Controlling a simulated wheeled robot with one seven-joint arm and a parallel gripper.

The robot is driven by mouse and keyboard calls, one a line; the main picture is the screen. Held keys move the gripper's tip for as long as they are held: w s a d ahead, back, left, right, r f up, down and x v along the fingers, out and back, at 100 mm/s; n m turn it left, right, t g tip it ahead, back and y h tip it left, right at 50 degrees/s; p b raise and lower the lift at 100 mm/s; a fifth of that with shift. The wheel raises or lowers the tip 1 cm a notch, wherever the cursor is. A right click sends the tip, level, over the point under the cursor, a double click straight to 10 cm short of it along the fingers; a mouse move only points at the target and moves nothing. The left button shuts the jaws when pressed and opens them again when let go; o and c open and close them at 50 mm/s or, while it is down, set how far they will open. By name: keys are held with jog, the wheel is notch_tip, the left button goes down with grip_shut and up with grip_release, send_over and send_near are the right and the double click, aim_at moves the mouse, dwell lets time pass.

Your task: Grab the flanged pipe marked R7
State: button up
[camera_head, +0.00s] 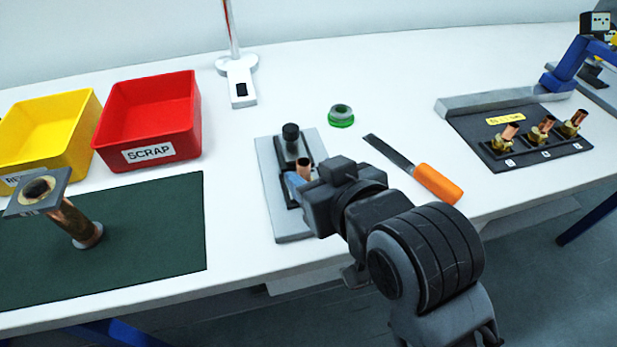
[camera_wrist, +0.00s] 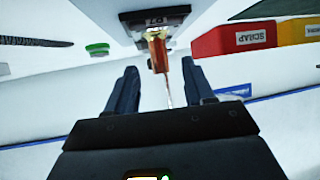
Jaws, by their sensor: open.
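A copper pipe with a brass flange (camera_head: 304,166) stands in a dark holder on a grey plate (camera_head: 266,178) at the table's middle. My gripper (camera_head: 297,183) is at the holder, partly hidden by my wrist. In the wrist view its two fingers (camera_wrist: 160,78) are apart, with the pipe's free end between their tips and a gap on each side.
A black knob (camera_head: 291,133) stands behind the pipe. A file with an orange handle (camera_head: 438,183) and green tape (camera_head: 341,118) lie right. A rack (camera_head: 520,156) holds three similar pipes. Left are red SCRAP (camera_head: 150,122) and yellow bins (camera_head: 45,130), and a large flanged pipe (camera_head: 68,217) on a green mat.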

aim_at(307, 171)
jog(key=shift+x, duration=2.35)
jog(key=shift+c, duration=0.4)
grip_shut()
